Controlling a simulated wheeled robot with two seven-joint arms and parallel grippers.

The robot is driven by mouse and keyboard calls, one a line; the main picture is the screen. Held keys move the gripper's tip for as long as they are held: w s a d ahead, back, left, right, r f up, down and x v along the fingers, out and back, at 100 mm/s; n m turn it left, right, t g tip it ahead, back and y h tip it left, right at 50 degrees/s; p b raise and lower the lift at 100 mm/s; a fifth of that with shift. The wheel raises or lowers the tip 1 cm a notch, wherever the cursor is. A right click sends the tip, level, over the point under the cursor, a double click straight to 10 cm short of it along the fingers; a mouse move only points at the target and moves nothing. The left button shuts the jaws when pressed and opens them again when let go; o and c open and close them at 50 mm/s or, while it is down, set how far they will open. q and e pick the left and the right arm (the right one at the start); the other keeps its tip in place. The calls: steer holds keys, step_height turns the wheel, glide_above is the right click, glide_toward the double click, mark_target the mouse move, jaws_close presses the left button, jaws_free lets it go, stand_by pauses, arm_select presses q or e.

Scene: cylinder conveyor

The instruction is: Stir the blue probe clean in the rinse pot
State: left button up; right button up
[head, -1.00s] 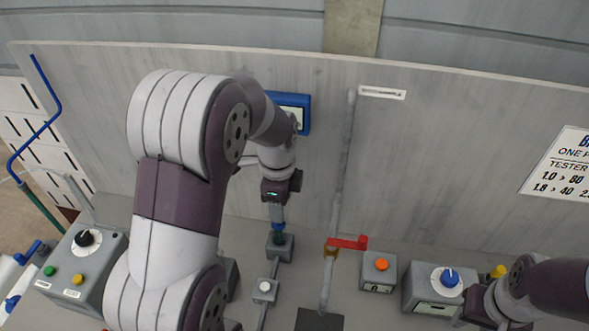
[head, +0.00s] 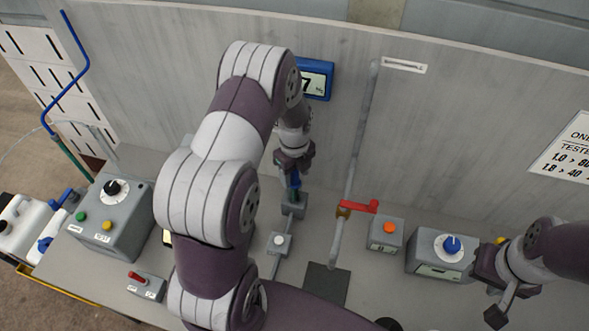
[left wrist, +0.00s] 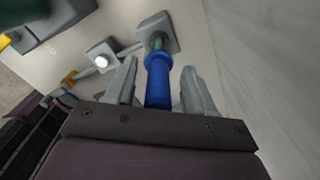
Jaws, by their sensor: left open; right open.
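The blue probe (left wrist: 158,80) stands in a small grey holder (left wrist: 158,32) with a green part at its base. My left gripper (left wrist: 157,72) is open, with one finger on each side of the probe and visible gaps between them. In the head view the probe (head: 295,183) shows just below my left gripper (head: 294,172), above the grey holder (head: 293,207). My right gripper (head: 492,300) is open at the lower right, partly cut off by my arm. I cannot make out the rinse pot for sure.
A grey box with an orange button (head: 388,228) and a box with a blue knob (head: 452,244) stand at right. A red-handled valve (head: 358,206) sits on a vertical pipe. A control box (head: 110,215) stands left. A wall panel (head: 450,130) closes the back.

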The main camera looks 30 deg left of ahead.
arm_select(q)
steer(key=shift+f, duration=0.55)
steer(key=shift+s, duration=0.15)
jaws_close()
steer(key=shift+r+p, duration=3.95)
steer(key=shift+r, duration=1.05)
